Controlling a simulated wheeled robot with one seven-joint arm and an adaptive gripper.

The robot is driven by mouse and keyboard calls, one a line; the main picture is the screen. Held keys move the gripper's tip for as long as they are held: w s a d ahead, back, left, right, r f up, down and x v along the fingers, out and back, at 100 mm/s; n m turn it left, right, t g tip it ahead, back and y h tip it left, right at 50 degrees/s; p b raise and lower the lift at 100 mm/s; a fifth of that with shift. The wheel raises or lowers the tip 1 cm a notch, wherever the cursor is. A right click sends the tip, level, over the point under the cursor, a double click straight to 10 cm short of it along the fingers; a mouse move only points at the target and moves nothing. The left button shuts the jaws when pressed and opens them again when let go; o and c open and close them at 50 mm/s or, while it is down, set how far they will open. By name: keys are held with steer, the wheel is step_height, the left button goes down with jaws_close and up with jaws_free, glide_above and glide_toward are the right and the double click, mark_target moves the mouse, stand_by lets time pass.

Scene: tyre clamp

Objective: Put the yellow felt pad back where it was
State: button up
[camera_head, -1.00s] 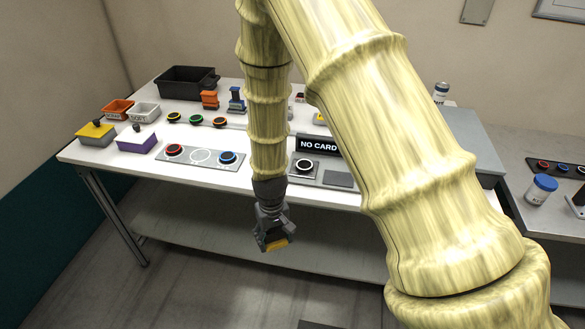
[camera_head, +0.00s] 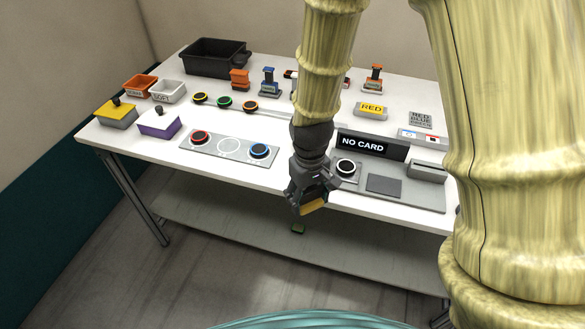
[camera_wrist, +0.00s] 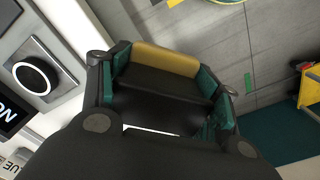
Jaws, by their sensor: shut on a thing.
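My gripper (camera_head: 308,200) is in front of the table's near edge, by the console with the NO CARD sign. It is shut on a dark block with a yellow face, which seems to be the yellow felt pad (camera_head: 313,207). In the wrist view the yellow pad (camera_wrist: 165,60) shows as a strip along the dark block, between the green-lined fingers (camera_wrist: 172,92). The fingers hide part of the block. A separate block with a yellow top and dark knob (camera_head: 115,113) stands at the table's left end.
The white table (camera_head: 270,178) holds a panel with red and blue ringed buttons (camera_head: 230,147), the NO CARD sign (camera_head: 372,145), orange and white bins (camera_head: 167,91) and a black crate (camera_head: 214,58). Floor in front is clear.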

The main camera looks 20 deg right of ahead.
steer(key=w+p, duration=0.1)
steer(key=w, duration=0.3)
steer(key=w+f+p, duration=0.1)
steer(key=w+p, duration=0.1)
steer(key=w, duration=0.3)
steer(key=w+d+p, duration=0.1)
steer(key=w, duration=0.3)
steer(key=shift+w+f, duration=0.15)
steer(key=shift+w, duration=0.3)
steer(key=shift+f+p, duration=1.1)
steer(key=shift+f, duration=0.7)
steer(key=shift+f, duration=0.15)
steer(key=o, duration=0.9)
steer(key=shift+r+b, duration=2.15)
steer(key=shift+r, duration=4)
